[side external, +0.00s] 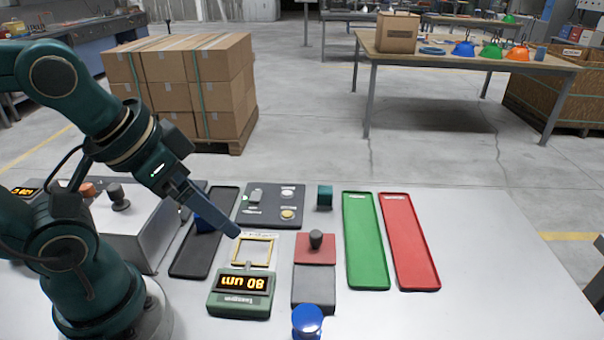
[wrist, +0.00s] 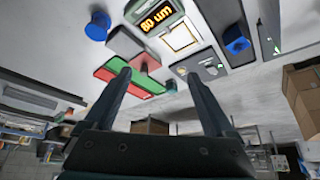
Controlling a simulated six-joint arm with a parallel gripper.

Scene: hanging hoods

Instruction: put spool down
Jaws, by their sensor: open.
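A dark blue spool-like piece (side external: 204,221) sits in the long black tray (side external: 183,266), partly hidden behind my gripper in the side view. It also shows in the wrist view (wrist: 237,41), to the right of the fingers. My gripper (side external: 232,229) is tilted downward above the table near the tray's right edge. In the wrist view my gripper (wrist: 158,78) has its two fingers spread wide, with nothing between them. A second blue, round-topped piece (side external: 307,320) stands at the front edge; I cannot tell which blue piece is the task's spool.
A green gauge (side external: 240,306) reads 80 um, beside a yellow-framed square (side external: 254,265). A red-and-grey block (side external: 314,285) bears a dark knob. A dark panel (side external: 270,219), a dark green cube (side external: 324,196), a green tray (side external: 365,240) and a red tray (side external: 410,240) stand nearby. The table's right is clear.

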